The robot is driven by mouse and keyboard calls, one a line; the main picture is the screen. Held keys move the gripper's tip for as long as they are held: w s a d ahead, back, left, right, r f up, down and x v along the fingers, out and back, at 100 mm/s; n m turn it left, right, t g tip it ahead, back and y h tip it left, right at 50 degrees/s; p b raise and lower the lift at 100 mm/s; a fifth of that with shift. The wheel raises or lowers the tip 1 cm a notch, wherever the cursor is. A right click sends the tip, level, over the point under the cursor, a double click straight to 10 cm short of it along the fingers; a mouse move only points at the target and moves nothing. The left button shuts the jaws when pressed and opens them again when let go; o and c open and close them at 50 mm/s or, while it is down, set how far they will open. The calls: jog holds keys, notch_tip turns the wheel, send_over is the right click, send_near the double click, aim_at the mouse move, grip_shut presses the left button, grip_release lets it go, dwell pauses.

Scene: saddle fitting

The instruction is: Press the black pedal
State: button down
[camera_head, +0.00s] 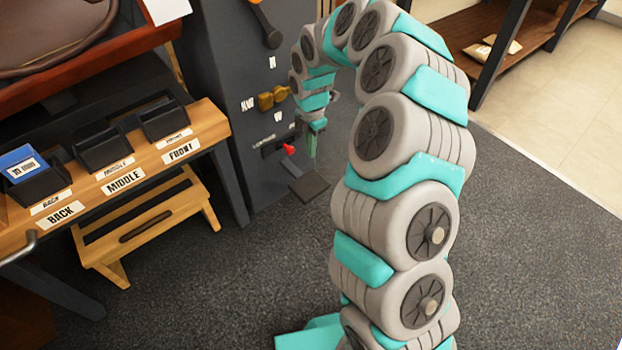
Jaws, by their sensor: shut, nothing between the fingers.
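The black pedal (308,186) sticks out low at the foot of a dark grey machine cabinet (232,62), close to the carpet. My gripper (312,152) points down above the pedal, in front of the cabinet. Its fingers are together with nothing between them. A gap shows between the fingertips and the pedal, though the exact distance is hard to tell from here. My arm arches over from the right and covers part of the cabinet's right side.
A red knob (289,149) and a brass-coloured knob (272,98) stick out from the cabinet near my gripper. A wooden bench (150,155) with labelled black bins and a wooden step stool (150,225) stand at left. Grey carpet (240,270) in front is clear.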

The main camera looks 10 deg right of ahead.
aim_at(311, 185)
jog(key=shift+f, duration=0.1)
notch_tip(311, 185, down, 14)
jog(key=shift+r, duration=0.1)
dwell(0.4)
